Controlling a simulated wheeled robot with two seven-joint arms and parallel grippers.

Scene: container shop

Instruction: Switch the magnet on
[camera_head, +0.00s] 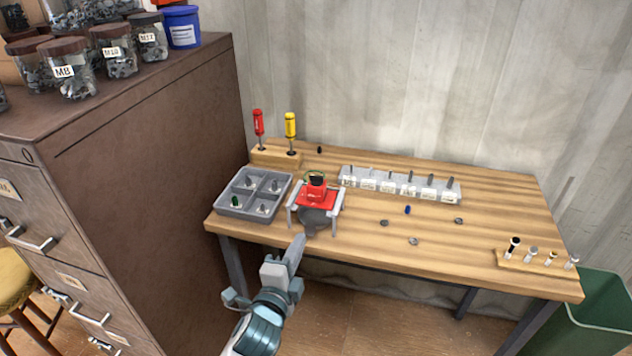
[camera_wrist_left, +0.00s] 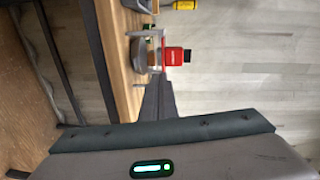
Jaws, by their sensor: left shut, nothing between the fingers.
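The magnet device is a red block (camera_head: 317,195) with a black knob (camera_head: 317,180) on top, held in a grey stand (camera_head: 291,217) on the wooden table. A round grey part hangs under the red block. In the left wrist view the red block (camera_wrist_left: 173,56) appears sideways, with its black knob (camera_wrist_left: 187,56) at the right. My left gripper (camera_head: 300,239) is shut and empty, just in front of and below the stand. In the left wrist view its fingers (camera_wrist_left: 158,82) point toward the device; contact cannot be told. My right gripper is not seen.
A grey divided tray (camera_head: 247,214) sits left of the stand. Red and yellow screwdrivers (camera_head: 290,125) stand behind in a wooden block. A labelled rack (camera_head: 400,196) and several small loose parts lie to the right. A brown cabinet (camera_head: 150,150) stands close on the left.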

